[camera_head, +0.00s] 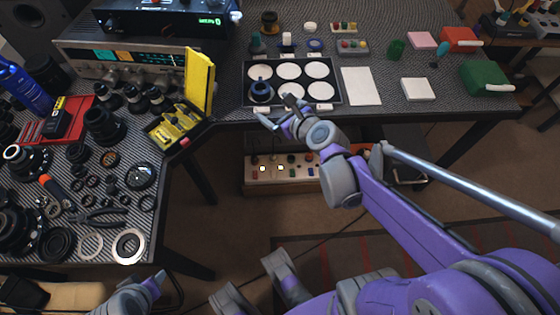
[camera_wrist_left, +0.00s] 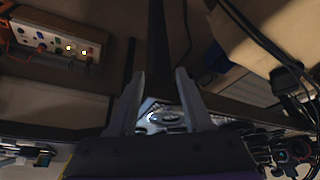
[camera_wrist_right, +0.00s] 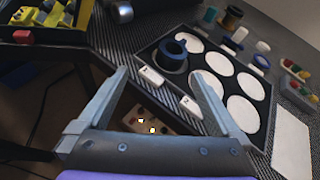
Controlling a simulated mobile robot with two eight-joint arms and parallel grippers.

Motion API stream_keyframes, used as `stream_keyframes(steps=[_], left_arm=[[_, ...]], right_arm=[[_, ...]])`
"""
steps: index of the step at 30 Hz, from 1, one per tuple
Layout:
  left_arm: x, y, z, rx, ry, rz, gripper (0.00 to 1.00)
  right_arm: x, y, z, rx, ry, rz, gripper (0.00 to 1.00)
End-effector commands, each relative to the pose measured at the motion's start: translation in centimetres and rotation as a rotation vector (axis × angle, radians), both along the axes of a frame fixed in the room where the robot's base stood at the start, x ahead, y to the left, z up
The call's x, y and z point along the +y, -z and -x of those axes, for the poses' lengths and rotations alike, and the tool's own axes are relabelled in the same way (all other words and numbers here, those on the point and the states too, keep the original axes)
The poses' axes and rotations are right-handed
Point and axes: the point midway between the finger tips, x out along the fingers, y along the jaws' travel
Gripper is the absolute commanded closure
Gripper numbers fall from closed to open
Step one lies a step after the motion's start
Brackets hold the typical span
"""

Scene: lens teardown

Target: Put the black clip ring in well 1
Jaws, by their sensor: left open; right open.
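The tray (camera_head: 339,98) has several white round wells. A dark ring-shaped part with a blue upper rim (camera_head: 261,88) sits in its near-left well; it also shows in the right wrist view (camera_wrist_right: 173,58). I cannot tell whether this is the black clip ring. Several dark rings, including a large one (camera_head: 57,244), lie on the left table; which is the clip ring is unclear. My right gripper (camera_head: 275,108) is open and empty at the tray's near edge, beside that well. My left gripper (camera_wrist_left: 160,73) is open and empty, near the left table's front edge.
A yellow open case (camera_head: 180,128) stands left of the tray. White label tabs (camera_wrist_right: 152,77) line the tray's near edge. A white sheet (camera_head: 361,86) lies to its right. Pliers (camera_head: 100,214) and lens parts crowd the left table. A lit power strip (camera_head: 280,172) is below.

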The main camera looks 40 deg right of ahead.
Motion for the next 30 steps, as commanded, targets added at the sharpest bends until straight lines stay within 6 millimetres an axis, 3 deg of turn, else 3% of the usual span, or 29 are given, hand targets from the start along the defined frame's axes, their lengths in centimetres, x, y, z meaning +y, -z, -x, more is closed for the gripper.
stream_keyframes(steps=[5, 9, 12, 16, 22, 30], left_arm=[[0.0, 0.0, 0.0, 0.0, 0.0, 0.0, 0.5], [0.0, 0.0, 0.0, 0.0, 0.0, 0.0, 0.5], [0.0, 0.0, 0.0, 0.0, 0.0, 0.0, 0.5], [0.0, 0.0, 0.0, 0.0, 0.0, 0.0, 0.5], [0.0, 0.0, 0.0, 0.0, 0.0, 0.0, 0.5], [0.0, 0.0, 0.0, 0.0, 0.0, 0.0, 0.5]], right_arm=[[6.4, 1.9, 3.3, 0.132, -0.454, 0.541, 0.0], [10.3, 4.0, 7.7, 0.201, -0.929, 1.055, 0.0], [11.9, 5.4, 11.2, 0.214, -1.281, 1.396, 0.0], [12.3, 6.7, 15.1, 0.192, -1.695, 1.752, 0.0], [11.7, 7.5, 18.4, 0.139, -2.085, 2.035, 0.0], [11.4, 7.6, 18.9, 0.126, -2.161, 2.084, 0.0]])
